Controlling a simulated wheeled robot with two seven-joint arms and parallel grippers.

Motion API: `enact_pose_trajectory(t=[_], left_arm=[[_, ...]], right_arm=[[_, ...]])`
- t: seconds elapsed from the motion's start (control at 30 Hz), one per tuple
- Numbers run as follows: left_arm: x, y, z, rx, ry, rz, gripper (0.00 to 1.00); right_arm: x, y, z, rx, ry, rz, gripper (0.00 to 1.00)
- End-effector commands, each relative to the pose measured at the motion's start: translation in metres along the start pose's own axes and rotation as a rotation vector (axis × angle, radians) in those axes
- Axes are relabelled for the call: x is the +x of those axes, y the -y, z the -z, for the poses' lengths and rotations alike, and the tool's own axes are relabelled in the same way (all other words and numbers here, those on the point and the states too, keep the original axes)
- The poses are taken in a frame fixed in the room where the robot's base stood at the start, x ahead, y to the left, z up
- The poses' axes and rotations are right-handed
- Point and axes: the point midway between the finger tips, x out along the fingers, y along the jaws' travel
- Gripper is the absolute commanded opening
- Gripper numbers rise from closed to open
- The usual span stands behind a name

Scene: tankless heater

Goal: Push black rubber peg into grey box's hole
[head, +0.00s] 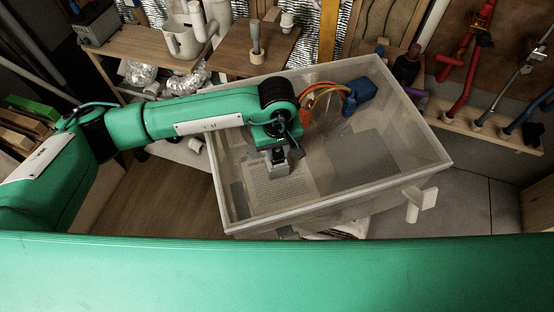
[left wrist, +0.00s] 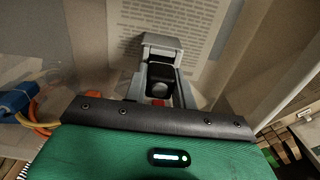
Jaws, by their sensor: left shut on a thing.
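My left gripper (head: 284,152) is over a clear plastic bin and points down. In the left wrist view its two grey fingers (left wrist: 158,88) are shut on a black rubber peg (left wrist: 160,76). The small grey box (left wrist: 161,45) sits right beyond the fingertips, against a printed sheet. It also shows just under the gripper in the head view (head: 275,187). The peg is at or very close to the box; its hole is hidden, and I cannot tell whether the peg is in it. The peg is not clear in the head view. My right gripper is out of view.
The clear bin (head: 334,216) has raised walls around the gripper. A printed sheet (head: 258,190) and a dark flat panel (head: 360,158) lie at its bottom. A blue tool (head: 361,91) with an orange cable (head: 318,88) is at the back. A wooden shelf (head: 230,62) stands behind.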

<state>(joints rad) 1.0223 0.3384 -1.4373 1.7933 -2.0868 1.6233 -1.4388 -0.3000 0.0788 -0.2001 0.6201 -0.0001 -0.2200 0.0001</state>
Motion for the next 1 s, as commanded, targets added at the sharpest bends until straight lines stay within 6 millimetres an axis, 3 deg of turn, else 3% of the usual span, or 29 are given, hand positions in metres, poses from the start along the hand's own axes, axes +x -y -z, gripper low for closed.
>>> enact_pose_trajectory(t=[0.37, 0.4, 0.5, 0.53, 1.0], left_arm=[[0.0025, 0.0001, 0.0, 0.0, 0.0, 0.0, 0.0], [0.0026, 0.0001, 0.0, 0.0, 0.0, 0.0, 0.3], [0.0026, 0.0001, 0.0, 0.0, 0.0, 0.0, 0.5], [0.0026, 0.0001, 0.0, 0.0, 0.0, 0.0, 0.52], [0.0024, 0.0, 0.0, 0.0, 0.0, 0.0, 0.52]], right_arm=[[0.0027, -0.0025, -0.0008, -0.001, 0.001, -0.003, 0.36], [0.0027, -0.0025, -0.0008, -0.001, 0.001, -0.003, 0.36], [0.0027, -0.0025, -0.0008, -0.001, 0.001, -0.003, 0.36], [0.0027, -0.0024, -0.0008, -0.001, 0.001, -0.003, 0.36], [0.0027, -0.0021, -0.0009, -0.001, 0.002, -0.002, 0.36]])
